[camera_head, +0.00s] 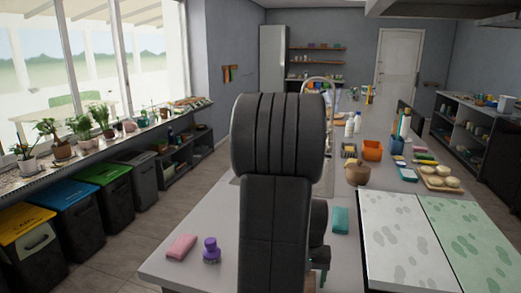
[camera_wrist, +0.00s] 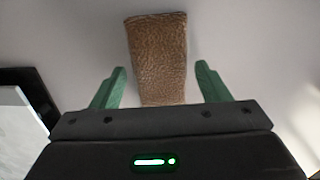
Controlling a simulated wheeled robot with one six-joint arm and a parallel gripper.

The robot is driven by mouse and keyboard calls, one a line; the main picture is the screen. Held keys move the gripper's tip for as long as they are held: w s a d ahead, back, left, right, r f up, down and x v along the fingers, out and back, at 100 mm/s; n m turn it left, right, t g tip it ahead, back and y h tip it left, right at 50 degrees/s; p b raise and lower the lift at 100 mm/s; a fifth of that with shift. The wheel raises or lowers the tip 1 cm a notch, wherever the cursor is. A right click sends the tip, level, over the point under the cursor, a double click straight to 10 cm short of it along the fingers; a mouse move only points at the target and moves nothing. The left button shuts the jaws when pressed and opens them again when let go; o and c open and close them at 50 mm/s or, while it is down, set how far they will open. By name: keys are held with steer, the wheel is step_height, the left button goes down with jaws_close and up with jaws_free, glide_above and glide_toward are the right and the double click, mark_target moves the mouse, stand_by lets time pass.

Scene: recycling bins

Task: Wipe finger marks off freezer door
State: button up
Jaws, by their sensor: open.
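A brown, rough-textured block like a sponge or folded cloth (camera_wrist: 157,58) lies on a pale grey surface in the wrist view. My gripper (camera_wrist: 160,82) is open, its green fingers apart on either side of the block's near end, with gaps showing on both sides. In the head view my dark arm hides most of the gripper; a bit of green finger shows low at its right. A white panel with grey blotches (camera_head: 402,240) and a green panel with darker blotches (camera_head: 470,235) lie side by side at the right. I cannot tell whether either is the freezer door.
A pink sponge (camera_head: 181,247) and a purple brush (camera_head: 211,251) lie left of my arm; a teal sponge (camera_head: 340,220) lies right. An orange container (camera_head: 372,150), a brown pot (camera_head: 357,173) and a tray of round items (camera_head: 440,178) stand farther back. Bins (camera_head: 70,215) line the left.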

steer(key=shift+c, duration=0.4)
steer(key=c, duration=0.8)
steer(key=shift+r+p, duration=2.35)
steer(key=shift+r, duration=0.7)
